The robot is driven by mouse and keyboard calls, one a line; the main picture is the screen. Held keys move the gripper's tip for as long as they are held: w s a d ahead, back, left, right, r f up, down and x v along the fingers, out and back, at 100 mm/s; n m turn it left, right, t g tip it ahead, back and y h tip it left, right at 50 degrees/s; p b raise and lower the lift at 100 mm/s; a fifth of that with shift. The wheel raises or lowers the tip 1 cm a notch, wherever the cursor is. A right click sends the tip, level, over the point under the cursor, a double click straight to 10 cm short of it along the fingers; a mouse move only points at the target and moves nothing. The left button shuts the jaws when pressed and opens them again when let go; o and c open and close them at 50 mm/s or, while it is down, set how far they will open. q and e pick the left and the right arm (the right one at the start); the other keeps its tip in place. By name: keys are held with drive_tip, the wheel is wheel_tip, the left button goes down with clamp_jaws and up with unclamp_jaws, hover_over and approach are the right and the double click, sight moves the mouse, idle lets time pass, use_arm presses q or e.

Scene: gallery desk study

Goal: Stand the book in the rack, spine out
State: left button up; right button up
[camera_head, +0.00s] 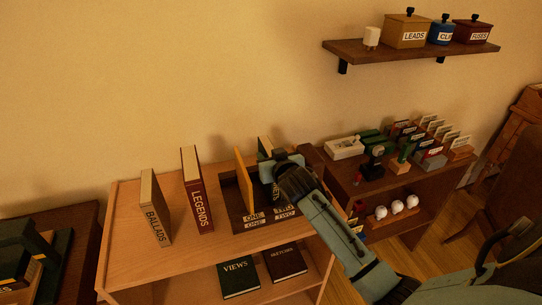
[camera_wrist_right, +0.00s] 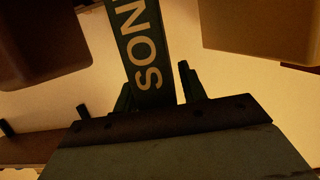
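The dark green book with pale spine letters (camera_head: 275,189) stands in the right part of the dark brown rack (camera_head: 236,217), behind the label TWO. A yellow divider (camera_head: 244,180) is to its left. My right gripper (camera_head: 268,160) is at the book's upper part and hides much of it. In the right wrist view the spine (camera_wrist_right: 146,55) faces the camera and reads SON. The fingers of the gripper (camera_wrist_right: 157,92) lie on either side of the book, with a narrow gap showing on the right. My left gripper is out of view.
The books BALLADS (camera_head: 155,208) and LEGENDS (camera_head: 196,190) stand left of the rack on the wooden desk (camera_head: 130,258). VIEWS (camera_head: 238,279) and SKETCHES (camera_head: 284,263) lie on its lower shelf. A wall shelf (camera_head: 368,50) with containers and a side table (camera_head: 335,168) with small items are to the right.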

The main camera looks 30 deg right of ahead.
drive_tip(key=shift+o, duration=0.6)
drive_tip(key=shift+r, duration=0.1)
drive_tip(key=p+v, duration=0.1)
drive_tip(key=v, duration=1.1)
